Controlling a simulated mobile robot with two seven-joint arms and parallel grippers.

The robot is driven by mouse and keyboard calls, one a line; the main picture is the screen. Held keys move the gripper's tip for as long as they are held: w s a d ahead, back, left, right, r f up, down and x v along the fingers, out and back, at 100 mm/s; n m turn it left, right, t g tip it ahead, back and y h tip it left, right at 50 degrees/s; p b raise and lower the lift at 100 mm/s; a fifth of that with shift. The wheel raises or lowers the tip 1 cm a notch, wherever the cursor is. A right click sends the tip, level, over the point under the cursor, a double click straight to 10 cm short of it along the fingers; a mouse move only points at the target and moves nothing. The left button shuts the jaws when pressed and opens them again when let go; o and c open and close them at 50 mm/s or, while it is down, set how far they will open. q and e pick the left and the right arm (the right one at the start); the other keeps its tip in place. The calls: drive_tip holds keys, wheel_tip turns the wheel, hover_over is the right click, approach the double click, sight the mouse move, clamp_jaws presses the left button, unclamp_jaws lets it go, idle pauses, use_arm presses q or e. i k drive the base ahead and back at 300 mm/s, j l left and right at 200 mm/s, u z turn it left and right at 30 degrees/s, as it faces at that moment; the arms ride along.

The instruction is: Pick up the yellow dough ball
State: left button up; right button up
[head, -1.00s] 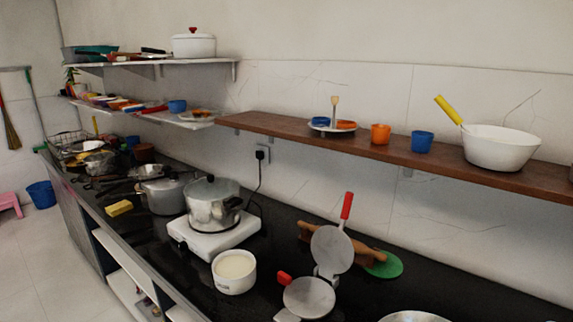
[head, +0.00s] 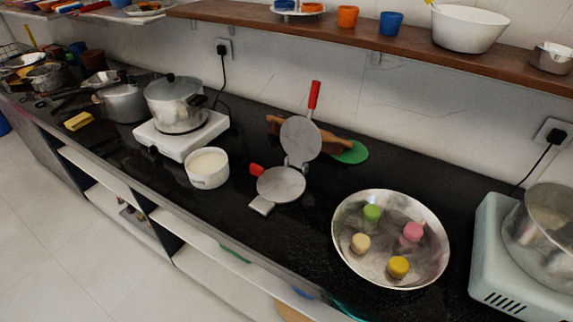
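The yellow dough ball (head: 398,267) lies in a wide silver metal bowl (head: 345,225) on the black counter, at the lower right of the head view. It sits near the front side of the bowl. A pink dough ball (head: 412,232), a green dough ball (head: 372,213) and a beige dough ball (head: 360,243) lie in the same bowl, apart from the yellow one. Neither of my grippers is in view.
An open press (head: 281,184) with red handles stands left of the bowl. A white pot (head: 207,168) is further left. A grey-green appliance (head: 492,262) stands right of the bowl. A wooden shelf (head: 350,34) runs above the counter. Bare counter lies between press and bowl.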

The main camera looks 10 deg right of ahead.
sight(399, 267)
drive_tip(key=k+z, duration=0.15)
drive_tip(key=z, duration=1.1)
drive_tip(key=k+j+u, duration=0.1)
drive_tip(key=u, duration=1.4)
drive_tip(key=z, duration=1.05)
drive_tip(key=k, duration=0.1)
